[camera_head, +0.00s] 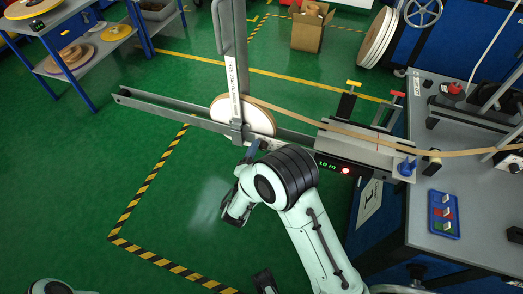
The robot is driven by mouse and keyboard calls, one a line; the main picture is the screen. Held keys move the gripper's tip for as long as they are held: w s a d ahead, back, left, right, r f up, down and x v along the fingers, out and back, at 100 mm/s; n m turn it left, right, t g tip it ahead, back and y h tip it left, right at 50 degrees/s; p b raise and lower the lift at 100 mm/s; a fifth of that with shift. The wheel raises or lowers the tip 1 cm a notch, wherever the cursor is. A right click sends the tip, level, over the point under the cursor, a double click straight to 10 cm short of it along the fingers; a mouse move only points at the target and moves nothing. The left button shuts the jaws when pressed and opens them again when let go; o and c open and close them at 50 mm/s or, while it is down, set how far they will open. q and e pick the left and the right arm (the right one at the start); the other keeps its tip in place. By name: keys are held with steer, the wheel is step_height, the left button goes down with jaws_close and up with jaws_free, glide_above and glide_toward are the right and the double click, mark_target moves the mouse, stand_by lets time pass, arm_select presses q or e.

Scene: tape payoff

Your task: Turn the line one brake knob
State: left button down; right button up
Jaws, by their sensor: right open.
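A small blue part (252,150) shows at the foot of the post, just above my right wrist. A blue knob (406,168) stands at the right end of the grey unit with the "10 m" display. I cannot tell which of these is the line one brake knob. My right gripper (235,212) is open and empty, below the reel and apart from it, over the green floor. My left gripper does not show; only a pale piece of my arm does.
A tan tape (330,130) runs from the reel across the unit to the right. A workbench (460,190) with a blue tray (443,214) fills the right. A cardboard box (308,32) and shelves (75,55) stand behind. Striped floor marking lies left of my arm.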

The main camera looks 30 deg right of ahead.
steer(key=shift+w+d, duration=0.3)
steer(key=shift+d, duration=0.05)
steer(key=shift+c, duration=0.3)
jaws_close()
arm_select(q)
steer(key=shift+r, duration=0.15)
arm_select(e)
steer(key=n+p, duration=0.4)
steer(key=n, duration=0.2)
steer(key=shift+r, duration=0.1)
steer(key=shift+n+p, duration=0.75)
steer(key=shift+n, duration=0.35)
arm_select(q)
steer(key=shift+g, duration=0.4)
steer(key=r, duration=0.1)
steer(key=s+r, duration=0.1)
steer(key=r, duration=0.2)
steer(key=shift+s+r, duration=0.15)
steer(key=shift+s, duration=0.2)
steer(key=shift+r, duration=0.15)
arm_select(e)
steer(key=shift+n, duration=0.4)
